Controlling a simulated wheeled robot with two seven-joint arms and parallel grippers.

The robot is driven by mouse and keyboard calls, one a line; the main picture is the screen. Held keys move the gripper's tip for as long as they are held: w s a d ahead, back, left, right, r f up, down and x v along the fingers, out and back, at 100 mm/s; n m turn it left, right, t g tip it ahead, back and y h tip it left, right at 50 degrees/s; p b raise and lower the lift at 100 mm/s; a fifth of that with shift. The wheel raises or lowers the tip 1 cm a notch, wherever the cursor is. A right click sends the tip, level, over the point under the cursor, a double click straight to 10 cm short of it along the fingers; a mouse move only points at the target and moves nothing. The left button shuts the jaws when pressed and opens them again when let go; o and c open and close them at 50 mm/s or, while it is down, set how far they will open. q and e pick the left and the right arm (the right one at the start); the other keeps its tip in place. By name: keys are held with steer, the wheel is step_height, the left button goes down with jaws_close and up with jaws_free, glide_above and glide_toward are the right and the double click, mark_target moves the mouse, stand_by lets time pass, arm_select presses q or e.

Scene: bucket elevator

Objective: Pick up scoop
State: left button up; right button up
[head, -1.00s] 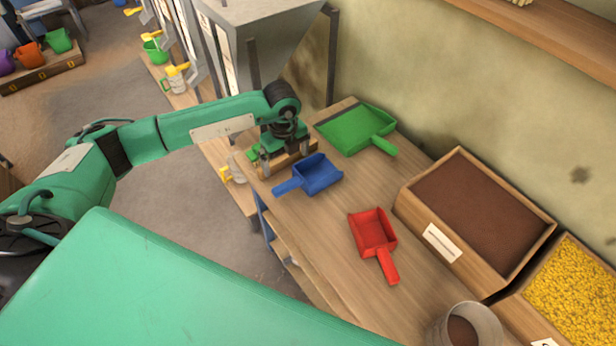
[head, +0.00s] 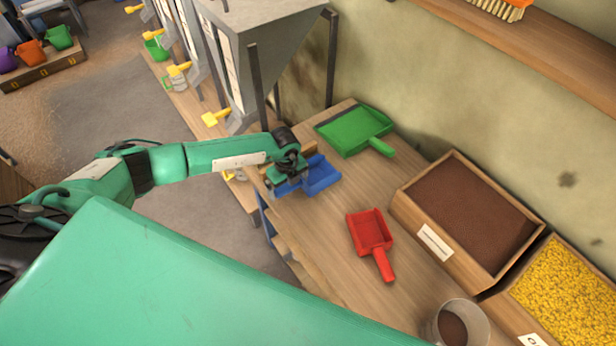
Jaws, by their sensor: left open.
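A blue scoop (head: 323,177) lies on the wooden table near its left edge. My left gripper (head: 284,188) is open at the blue scoop's handle side and covers most of the handle. I cannot tell whether the fingers are around the handle or above it. A red scoop (head: 370,232) lies on the table to the right, its handle toward the front. A green dustpan-like scoop (head: 352,130) lies at the back of the table near the wall. My right gripper is not in view.
A wooden box of brown material (head: 468,215) and a box of yellow grains (head: 565,290) stand along the wall at right. A round container (head: 462,325) is at the bottom. A grey hopper (head: 255,45) stands behind my left arm. A brush (head: 497,9) rests on the shelf.

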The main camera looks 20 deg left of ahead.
arm_select(q)
steer(key=c, duration=0.8)
steer(key=shift+o, duration=0.2)
steer(key=shift+r, duration=0.5)
step_height(320, 180, up, 19)
steer(key=b, duration=0.6)
